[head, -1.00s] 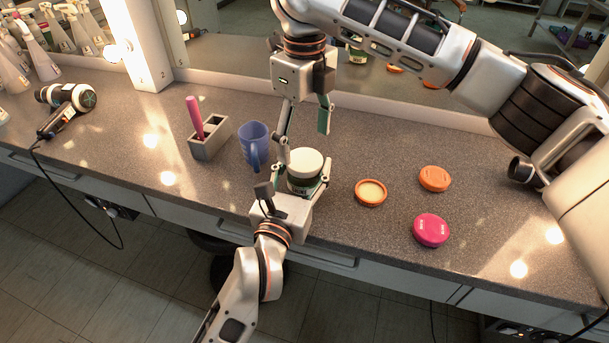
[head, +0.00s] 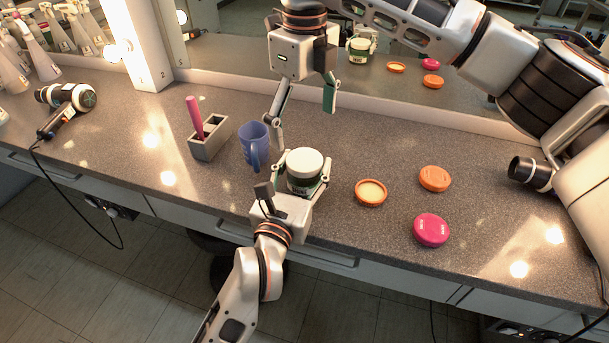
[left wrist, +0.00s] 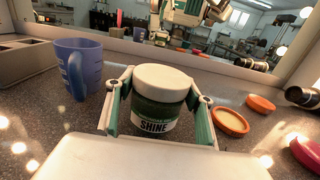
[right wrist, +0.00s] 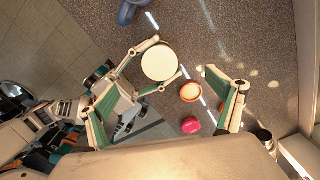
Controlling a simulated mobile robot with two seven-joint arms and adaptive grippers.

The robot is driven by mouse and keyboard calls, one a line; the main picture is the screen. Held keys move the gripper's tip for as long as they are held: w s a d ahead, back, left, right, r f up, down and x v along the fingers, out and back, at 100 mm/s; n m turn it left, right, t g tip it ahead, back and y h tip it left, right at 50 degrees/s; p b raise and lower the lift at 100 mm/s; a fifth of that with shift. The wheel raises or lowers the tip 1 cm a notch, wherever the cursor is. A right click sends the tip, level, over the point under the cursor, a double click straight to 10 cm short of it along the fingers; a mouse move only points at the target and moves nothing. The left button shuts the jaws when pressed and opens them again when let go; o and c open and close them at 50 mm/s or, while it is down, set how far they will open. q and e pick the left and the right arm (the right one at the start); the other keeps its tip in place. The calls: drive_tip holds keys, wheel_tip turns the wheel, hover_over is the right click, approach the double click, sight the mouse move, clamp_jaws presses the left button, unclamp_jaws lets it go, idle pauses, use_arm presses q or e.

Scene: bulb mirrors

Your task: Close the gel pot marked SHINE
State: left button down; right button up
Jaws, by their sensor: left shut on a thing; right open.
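The gel pot marked SHINE (head: 303,172) stands upright on the counter with a white lid on top. It is dark green with a white label in the left wrist view (left wrist: 157,105), and its white lid shows from above in the right wrist view (right wrist: 159,63). My left gripper (head: 306,188) is shut on the pot's sides, one finger on each side. My right gripper (head: 303,105) is open and empty, above and behind the pot, apart from the lid. Whether the lid is fully seated cannot be told.
A blue mug (head: 254,144) and a grey holder (head: 209,138) stand left of the pot. An open orange dish (head: 371,192), an orange lid (head: 434,178) and a pink lid (head: 431,230) lie to the right. The mirror runs behind; counter between is clear.

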wheel_tip(320, 180, up, 9)
drive_tip(key=shift+f, duration=0.2)
use_arm(q)
drive_tip(key=c, duration=0.8)
unclamp_jaws()
drive_tip(key=v, duration=1.2)
